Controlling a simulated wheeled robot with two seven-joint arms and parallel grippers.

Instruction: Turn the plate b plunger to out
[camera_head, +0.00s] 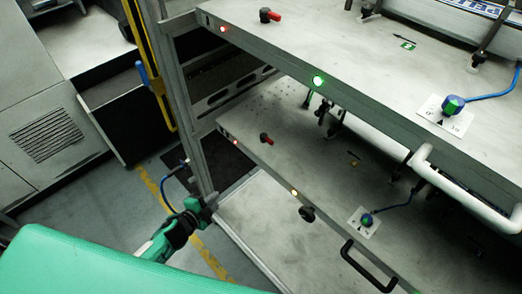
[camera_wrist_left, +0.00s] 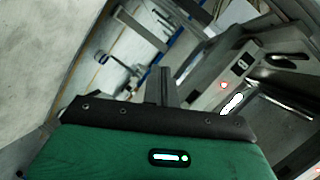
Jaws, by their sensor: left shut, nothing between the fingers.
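Two grey plates sit one above the other: the upper plate (camera_head: 345,55) and the lower plate (camera_head: 300,165). No legible label shows which is plate b. A round black knob (camera_head: 307,213) sits on the lower plate's front edge and may be a plunger. Small red-handled black parts stand on the upper plate (camera_head: 269,15) and on the lower plate (camera_head: 266,138). My left gripper (camera_head: 209,201) is shut and empty, left of and below the lower plate's left end, apart from the knob and red handles. Its fingers also show in the wrist view (camera_wrist_left: 162,88). My right gripper is out of view.
A grey upright post (camera_head: 184,105) stands just behind my left gripper. A black handle (camera_head: 368,268) and a white handle (camera_head: 460,185) jut from the front edges.

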